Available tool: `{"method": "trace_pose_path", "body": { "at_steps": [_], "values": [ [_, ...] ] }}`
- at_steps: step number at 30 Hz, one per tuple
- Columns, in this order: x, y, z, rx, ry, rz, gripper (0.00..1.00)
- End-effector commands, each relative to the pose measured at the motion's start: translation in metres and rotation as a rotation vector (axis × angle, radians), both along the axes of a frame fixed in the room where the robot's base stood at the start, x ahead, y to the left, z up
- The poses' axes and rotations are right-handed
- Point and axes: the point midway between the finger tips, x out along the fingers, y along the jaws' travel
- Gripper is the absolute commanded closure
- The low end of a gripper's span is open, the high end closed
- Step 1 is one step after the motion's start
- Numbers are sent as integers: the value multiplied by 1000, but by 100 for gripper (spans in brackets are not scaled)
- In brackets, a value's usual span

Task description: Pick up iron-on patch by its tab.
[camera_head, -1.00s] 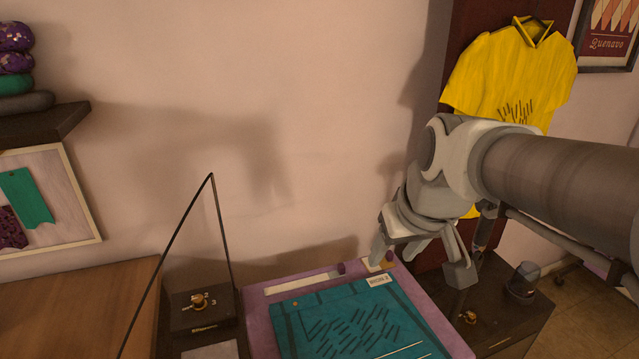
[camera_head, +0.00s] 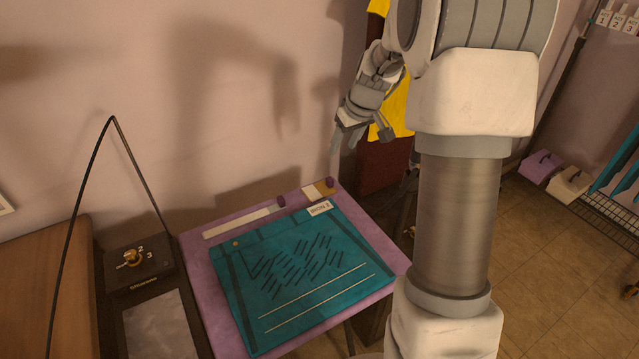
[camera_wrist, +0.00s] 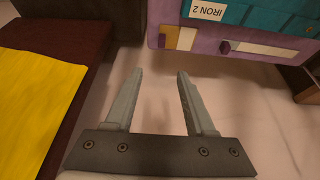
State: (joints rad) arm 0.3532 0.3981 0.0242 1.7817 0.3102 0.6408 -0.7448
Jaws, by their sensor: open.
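A small white-and-tan piece with a purple tab, which looks like the iron-on patch (camera_head: 314,192), lies at the back right edge of a purple board (camera_head: 202,262). It also shows near the top of the wrist view (camera_wrist: 184,39). A longer white strip (camera_head: 236,222) with a similar purple tab lies left of it, so I cannot be sure which is the patch. My gripper (camera_head: 358,138) is open and empty, above and behind the board's back right corner. In the wrist view its fingers (camera_wrist: 159,75) point toward the board's edge, apart from both pieces.
A teal cloth (camera_head: 300,322) labelled "IRON 2" covers most of the board. A dark box with a brass dial (camera_head: 132,258) and a thin black rod (camera_head: 84,190) stand at left. A yellow shirt (camera_head: 392,112) hangs behind my gripper. The wall is close behind the board.

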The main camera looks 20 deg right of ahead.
Motion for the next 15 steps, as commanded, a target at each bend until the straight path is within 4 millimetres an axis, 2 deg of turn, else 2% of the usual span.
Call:
{"method": "trace_pose_path", "body": {
  "at_steps": [1, 9, 15],
  "values": [
    [4, 2, -13, 2, 5, 1, 45],
    [25, 6, -66, 1, 3, 2, 45],
    [35, 8, -88, 1, 1, -1, 45]
  ]
}}
